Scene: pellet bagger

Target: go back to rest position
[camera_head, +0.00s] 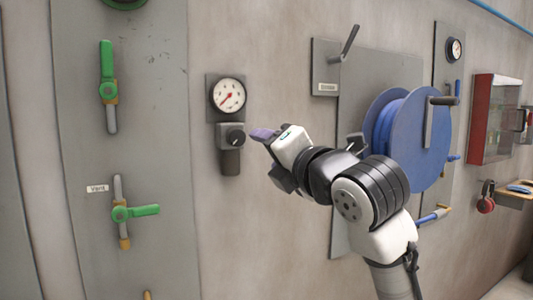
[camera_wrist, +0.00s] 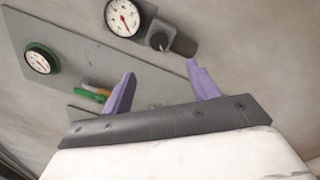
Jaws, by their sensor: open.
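My gripper (camera_wrist: 160,88) shows in the wrist view with its two purple fingers spread apart and nothing between them. In the head view my gripper (camera_head: 263,135) is at the end of my raised arm, near the wall and just right of a black knob (camera_head: 235,136) on a grey box. In the wrist view the knob (camera_wrist: 159,41) lies beyond the fingertips, and they look clear of it. A round white gauge (camera_head: 228,96) is above the knob.
A panel on the left carries an upper green valve handle (camera_head: 107,62) and a lower green handle (camera_head: 142,210) beside a "Vent" label. A blue hose reel (camera_head: 412,138) stands right behind my arm. A red-framed cabinet (camera_head: 493,120) is farther right.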

